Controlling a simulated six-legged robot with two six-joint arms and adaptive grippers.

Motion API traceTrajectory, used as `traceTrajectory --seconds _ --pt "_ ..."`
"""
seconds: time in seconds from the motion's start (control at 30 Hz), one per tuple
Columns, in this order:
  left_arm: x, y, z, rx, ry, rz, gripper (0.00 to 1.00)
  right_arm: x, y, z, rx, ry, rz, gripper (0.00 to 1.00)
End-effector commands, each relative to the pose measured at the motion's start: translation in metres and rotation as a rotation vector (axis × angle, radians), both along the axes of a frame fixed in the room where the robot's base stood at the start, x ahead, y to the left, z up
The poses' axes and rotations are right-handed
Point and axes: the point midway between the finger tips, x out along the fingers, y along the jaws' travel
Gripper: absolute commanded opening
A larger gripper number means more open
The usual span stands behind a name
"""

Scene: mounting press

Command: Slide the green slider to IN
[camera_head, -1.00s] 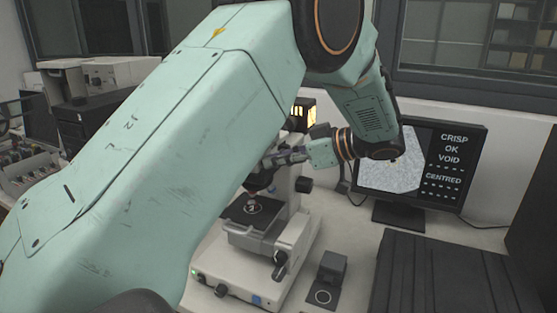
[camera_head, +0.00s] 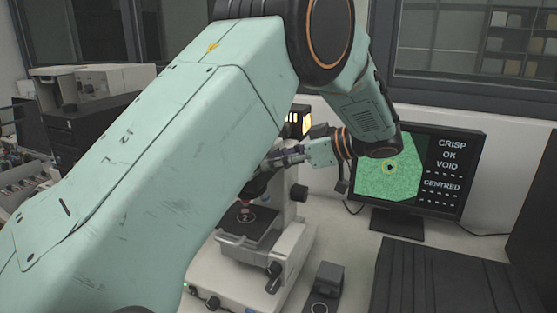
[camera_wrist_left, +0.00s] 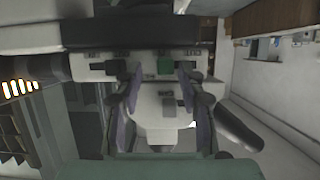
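The green slider (camera_wrist_left: 164,66) shows as a small green block on the pale microscope head in the left wrist view. It lies between the tips of my left gripper (camera_wrist_left: 159,78), with a gap visible beside it. The purple-padded fingers stand apart, so this gripper is open. In the head view my left gripper (camera_head: 279,160) is at the upper part of the white microscope (camera_head: 240,266), and the slider is hidden there. I cannot read any IN mark. The monitor (camera_head: 410,178) shows a green-tinted picture with a dark spot in a yellow ring. My right gripper is not in view.
A dark block sits left of the green slider in the left wrist view (camera_wrist_left: 105,69). A small dark grey device (camera_head: 327,283) stands right of the microscope. A black ribbed case (camera_head: 440,280) lies front right. My left arm covers much of the head view.

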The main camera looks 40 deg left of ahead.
Motion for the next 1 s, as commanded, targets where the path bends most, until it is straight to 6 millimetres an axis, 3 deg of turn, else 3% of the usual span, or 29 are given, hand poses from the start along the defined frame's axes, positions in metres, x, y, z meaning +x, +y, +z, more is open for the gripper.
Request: traceTrajectory --seconds 0.33,0.73,1.0 --pt "0.004 -0.01 0.004 0.003 0.001 0.0 0.4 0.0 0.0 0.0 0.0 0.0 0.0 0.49" --pt "0.025 -0.079 0.034 0.001 -0.001 -0.001 0.4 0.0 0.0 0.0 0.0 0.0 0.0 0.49" --pt "0.032 -0.104 0.044 0.0 0.001 0.001 0.4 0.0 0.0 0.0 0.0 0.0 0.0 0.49"
